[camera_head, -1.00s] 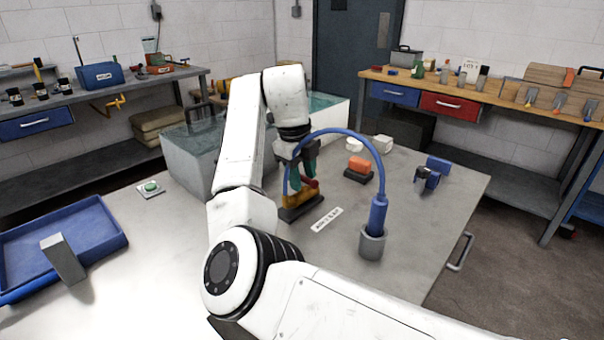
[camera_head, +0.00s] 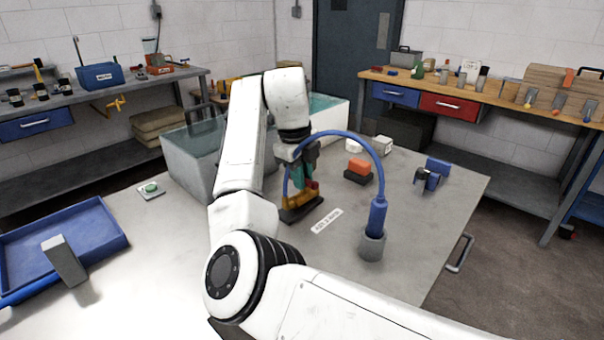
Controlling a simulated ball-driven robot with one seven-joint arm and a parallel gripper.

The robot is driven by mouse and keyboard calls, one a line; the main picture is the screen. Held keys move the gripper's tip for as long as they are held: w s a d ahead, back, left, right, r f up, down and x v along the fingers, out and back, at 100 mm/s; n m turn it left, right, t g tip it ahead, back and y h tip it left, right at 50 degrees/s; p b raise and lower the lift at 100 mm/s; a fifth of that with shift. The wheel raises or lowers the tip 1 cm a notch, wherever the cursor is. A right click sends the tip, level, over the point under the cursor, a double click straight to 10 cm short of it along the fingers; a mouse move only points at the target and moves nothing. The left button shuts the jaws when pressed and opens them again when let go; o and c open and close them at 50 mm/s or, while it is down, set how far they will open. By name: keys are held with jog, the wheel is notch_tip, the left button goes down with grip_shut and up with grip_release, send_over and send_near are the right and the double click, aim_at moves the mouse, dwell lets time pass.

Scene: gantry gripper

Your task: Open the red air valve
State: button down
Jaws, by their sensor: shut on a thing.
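The red air valve (camera_head: 312,186) shows as a small red handle on a brass-coloured body (camera_head: 297,200), which sits on a dark base on the grey table. My gripper (camera_head: 303,182), with green fingers, points down and is shut on the red valve handle. The fingers and the hose in front hide part of the handle, so its exact angle is hard to tell. A blue hose (camera_head: 345,136) arches from the valve area to a blue handpiece (camera_head: 378,215) standing in a grey cup (camera_head: 372,246).
A white label (camera_head: 326,221) lies in front of the valve. An orange block on a black base (camera_head: 358,170) and a blue clamp-like fixture (camera_head: 430,177) stand to the right. A water tank (camera_head: 190,150) is behind left. A blue tray (camera_head: 105,243) and green button (camera_head: 151,189) are left.

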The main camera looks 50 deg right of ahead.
jog(key=n+p, duration=0.4)
jog(key=p, duration=0.1)
jog(key=shift+s+r+n+t, duration=0.1)
jog(key=shift+r+n+t, duration=0.2)
jog(key=shift+t, duration=0.1)
jog(key=n+y+p, duration=0.1)
jog(key=n+p, duration=0.4)
jog(key=shift+t+p, duration=0.35)
jog(key=shift+t, duration=0.05)
jog(key=n+p, duration=0.4)
jog(key=shift+d+n+y, duration=0.1)
jog(key=shift+n+y, duration=0.2)
jog(key=shift+n, duration=0.1)
jog(key=shift+f+n+y+p, duration=0.2)
jog(key=shift+n+y+p, duration=0.1)
jog(key=shift+n+p, duration=1.25)
jog(key=c, duration=1.1)
grip_release()
jog(key=shift+f, duration=0.1)
jog(key=shift+s, duration=0.1)
